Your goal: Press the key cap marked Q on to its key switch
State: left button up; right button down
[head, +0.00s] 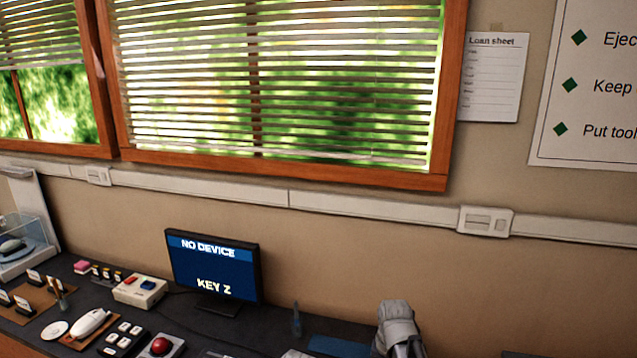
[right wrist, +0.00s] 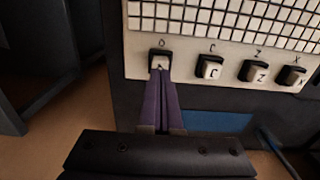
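In the right wrist view a pale board carries a row of black key switches. The first one at the left (right wrist: 160,58) has a round letter printed above it that looks like Q or O; a white face shows in it, its mark too small to read. My right gripper (right wrist: 160,72) has its two purple fingers together, tips at the near edge of this key, apparently touching it. The fingertips partly cover it, so I cannot tell how deep the cap sits. My left gripper is not in view.
A grid of white tiles (right wrist: 230,18) lies beyond the key row. A blue patch (right wrist: 218,121) lies nearer. In the head view a monitor (head: 212,268) reads NO DEVICE, KEY Z.

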jog(key=shift+f+b, duration=1.1)
dwell(0.9)
jog(key=shift+r, duration=0.15)
jog(key=shift+r+p, duration=3.45)
jog(key=shift+p, duration=0.1)
jog(key=s+a+n+h, duration=0.1)
jog(key=s+a+n, duration=0.6)
jog(key=s+a, duration=0.3)
jog(key=s, duration=0.4)
jog(key=shift+s+a, duration=0.15)
jog(key=shift+a, duration=0.1)
